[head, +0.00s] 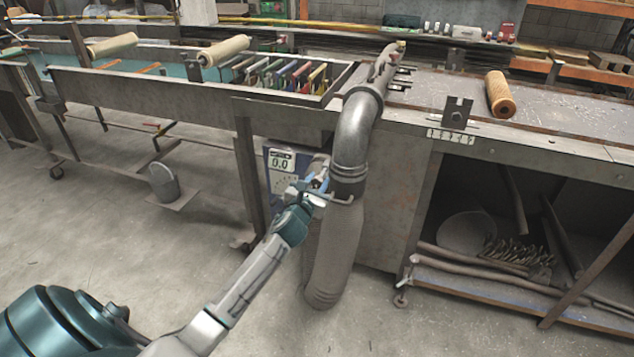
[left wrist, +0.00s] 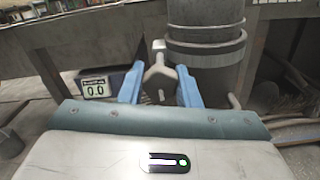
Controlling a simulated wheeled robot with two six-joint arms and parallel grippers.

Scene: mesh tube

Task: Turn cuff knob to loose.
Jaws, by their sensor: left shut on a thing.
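The cuff knob (left wrist: 158,78) is a grey winged knob beside the metal cuff in the left wrist view. My left gripper (left wrist: 160,85) has its blue fingers on either side of the knob and is shut on it. In the head view my left gripper (head: 318,182) reaches the cuff's left side, and the knob is mostly hidden there. The cuff (head: 348,180) is a banded collar joining the steel elbow pipe (head: 354,132) to the ribbed grey hose (head: 335,245). I cannot read any loose or tight mark. My right gripper does not show.
A display box (head: 281,163) reading 0.0 stands behind my gripper, left of the hose. The bench frame and leg (head: 246,165) are close behind. A bucket (head: 163,182) stands on the floor at left. The floor in front is clear.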

